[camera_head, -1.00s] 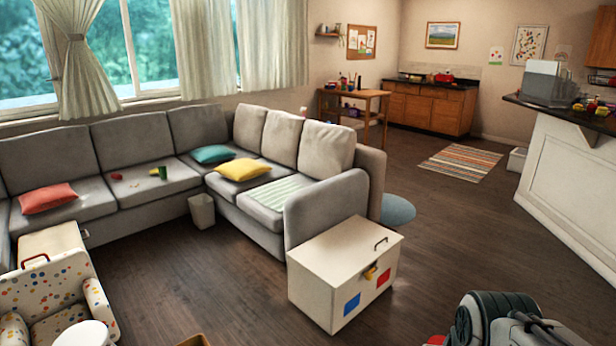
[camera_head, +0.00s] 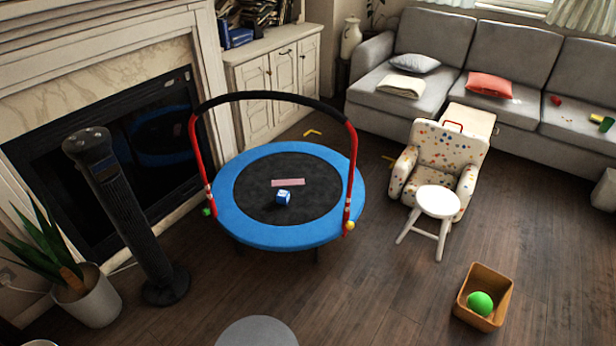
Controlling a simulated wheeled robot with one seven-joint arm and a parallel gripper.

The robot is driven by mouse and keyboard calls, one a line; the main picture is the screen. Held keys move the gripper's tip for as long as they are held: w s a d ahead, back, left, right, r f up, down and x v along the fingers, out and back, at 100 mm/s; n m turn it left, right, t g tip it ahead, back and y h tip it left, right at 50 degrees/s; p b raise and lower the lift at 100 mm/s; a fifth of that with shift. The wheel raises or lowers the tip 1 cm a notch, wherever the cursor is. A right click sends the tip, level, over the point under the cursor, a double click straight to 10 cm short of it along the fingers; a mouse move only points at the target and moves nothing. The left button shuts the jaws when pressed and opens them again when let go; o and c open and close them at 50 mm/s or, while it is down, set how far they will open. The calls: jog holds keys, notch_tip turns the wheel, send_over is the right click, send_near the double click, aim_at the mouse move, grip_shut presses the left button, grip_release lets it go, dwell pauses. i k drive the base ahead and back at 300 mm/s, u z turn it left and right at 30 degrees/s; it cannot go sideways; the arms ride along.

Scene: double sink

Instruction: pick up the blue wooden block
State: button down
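A small blue block (camera_head: 283,197) with a pale mark on one face lies on the black bed of a small round trampoline (camera_head: 240,228). The trampoline has a blue rim and a red and black arched handle (camera_head: 270,96). A flat pink piece (camera_head: 288,182) lies just behind the block. I cannot tell from this view whether the block is wooden. My gripper is not in view.
A tall dark tower fan (camera_head: 128,220) and a potted plant (camera_head: 92,300) stand left of the trampoline. A white stool (camera_head: 437,202), a spotted armchair (camera_head: 440,150) and a wooden box (camera_head: 506,312) with a green ball (camera_head: 480,303) are to the right. The floor between is clear.

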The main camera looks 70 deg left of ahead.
aim_at(282, 198)
jog(key=u, duration=3.4)
jog(key=i, duration=0.95)
jog(key=u, duration=0.5)
jog(key=i, duration=1.1)
jog(key=z, duration=1)
jog(key=i, duration=0.6)
jog(key=z, duration=0.6)
